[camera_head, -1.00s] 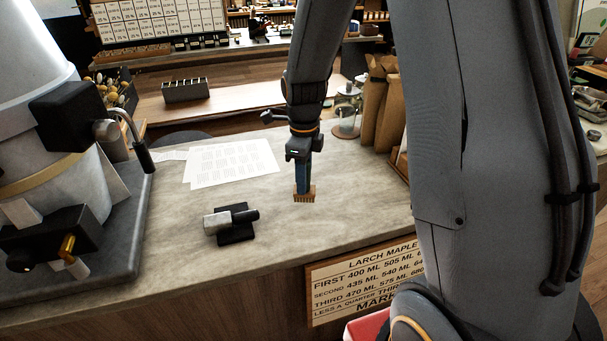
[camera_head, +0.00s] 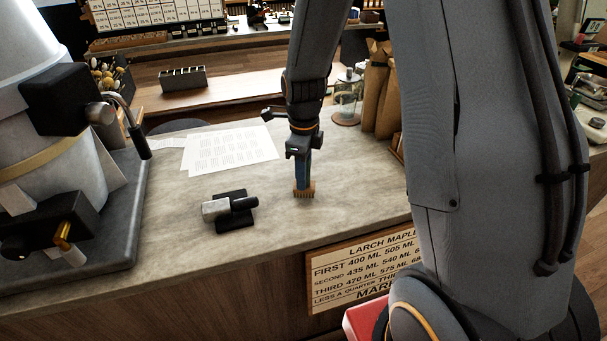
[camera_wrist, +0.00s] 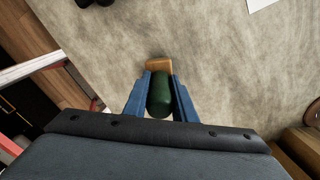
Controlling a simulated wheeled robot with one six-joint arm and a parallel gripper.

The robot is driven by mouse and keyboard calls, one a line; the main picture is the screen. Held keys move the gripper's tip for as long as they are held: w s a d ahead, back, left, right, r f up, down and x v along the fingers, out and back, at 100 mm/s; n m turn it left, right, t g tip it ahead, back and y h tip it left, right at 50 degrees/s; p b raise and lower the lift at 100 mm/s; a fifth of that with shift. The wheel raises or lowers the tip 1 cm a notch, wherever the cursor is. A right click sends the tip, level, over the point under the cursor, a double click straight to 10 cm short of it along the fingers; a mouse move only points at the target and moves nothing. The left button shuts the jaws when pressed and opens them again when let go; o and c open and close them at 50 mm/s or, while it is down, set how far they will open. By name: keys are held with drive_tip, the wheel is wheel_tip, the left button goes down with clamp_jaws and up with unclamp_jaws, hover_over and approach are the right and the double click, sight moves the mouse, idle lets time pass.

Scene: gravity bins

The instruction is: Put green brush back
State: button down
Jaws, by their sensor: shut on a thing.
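The green brush shows in the wrist view as a dark green rounded handle (camera_wrist: 161,97) with a tan wooden head (camera_wrist: 158,63). My gripper (camera_wrist: 160,92) has its two blue fingers shut on the handle, one on each side. In the head view my gripper (camera_head: 303,168) points down over the grey counter, and the brush's tan bristled head (camera_head: 304,190) hangs below the fingers with the bristles down. The bristles are at or just above the counter; I cannot tell whether they touch. The fingers hide most of the handle in the head view.
A black stand with a grey and black tool (camera_head: 231,209) lies left of my gripper. White printed sheets (camera_head: 232,148) lie behind it. Brown paper bags (camera_head: 378,92) and a glass jar (camera_head: 347,97) stand at the back right. A large machine (camera_head: 52,160) fills the left.

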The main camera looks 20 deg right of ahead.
drive_tip(key=shift+f, duration=0.4)
drive_tip(key=c, duration=1.4)
unclamp_jaws()
drive_tip(key=shift+r+b, duration=1.3)
drive_tip(key=shift+r, duration=2.6)
